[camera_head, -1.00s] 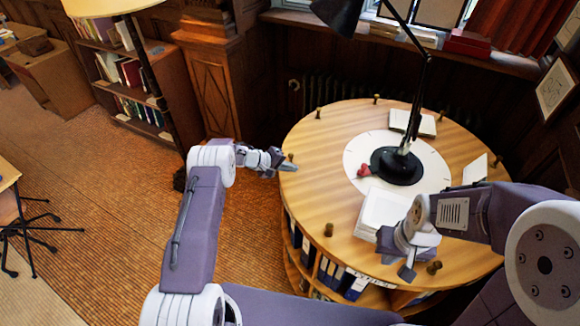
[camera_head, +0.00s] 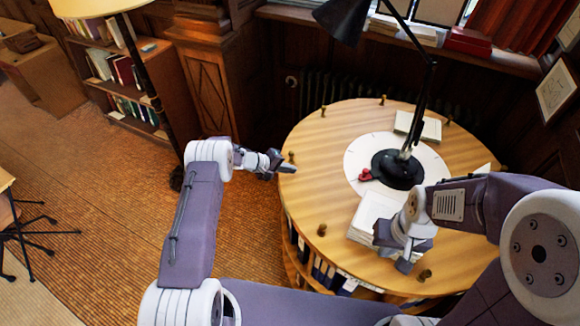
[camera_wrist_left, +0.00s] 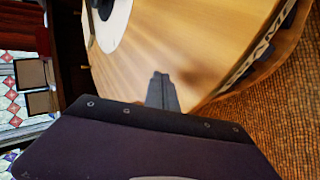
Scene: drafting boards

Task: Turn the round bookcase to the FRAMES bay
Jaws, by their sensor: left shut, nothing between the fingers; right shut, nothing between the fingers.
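The round bookcase (camera_head: 330,180) has a wooden top with several short pegs around its rim and books on shelves below. My left gripper (camera_head: 288,167) is shut and empty at its left rim, close to a peg (camera_head: 291,157); I cannot tell whether they touch. In the left wrist view the shut fingers (camera_wrist_left: 160,80) show over the wooden top, with partly visible dark lettering (camera_wrist_left: 250,62) on the bookcase's side. My right gripper (camera_head: 404,265) is shut and empty at the near rim, left of another peg (camera_head: 424,275). A pale label (camera_head: 350,285) shows below the near rim.
A black desk lamp (camera_head: 398,170) stands on a pale disc (camera_head: 358,150) mid-top, with a small red object beside it. A paper stack (camera_head: 372,215) and an open book (camera_head: 418,127) lie on the top. A floor lamp and bookshelf (camera_head: 130,90) stand left. Carpet between is clear.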

